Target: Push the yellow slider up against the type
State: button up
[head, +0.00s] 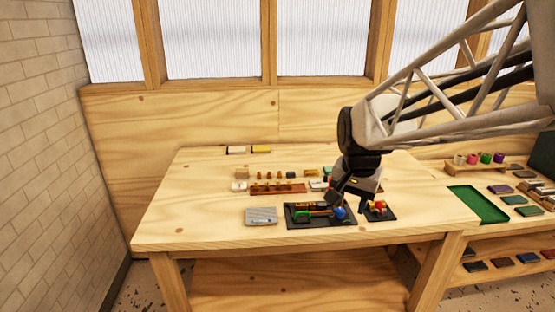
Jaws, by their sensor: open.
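A black tray (293,222) lies near the front middle of the table. It holds brown blocks (310,205), which may be the type, a green and red bar (312,214) and a blue round knob (340,213). I cannot tell whether this yellow piece is the slider; no other yellow part shows clearly in the tray. My gripper (350,203) is open and points down over the tray's right end, between the blue knob and the small plate. Its fingers hide part of the tray.
A grey block (261,216) lies left of the tray. A green tray (478,205) and several coloured pads are on the right bench. The table's left side is clear.

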jog(key=w+d+f+m, duration=0.3)
jog(key=w+f, duration=0.2)
jog(key=w, duration=0.5)
jog(key=w+d+f+m+g, duration=0.1)
jog(key=w+d+f+m, duration=0.2)
jog(key=w, duration=0.7)
jog(key=w+d+f+m, duration=0.3)
jog(key=w+f, duration=0.4)
jog(key=w, duration=0.4)
jog(key=shift+w+d+m+g, duration=0.1)
jog(key=shift+d+m+g, duration=0.15)
jog(key=shift+m, duration=0.65)
jog(key=shift+w+d+f, duration=0.1)
jog(key=shift+w+f, duration=0.3)
jog(key=shift+f, duration=3.9)
jog(key=shift+c, duration=0.2)
grip_shut()
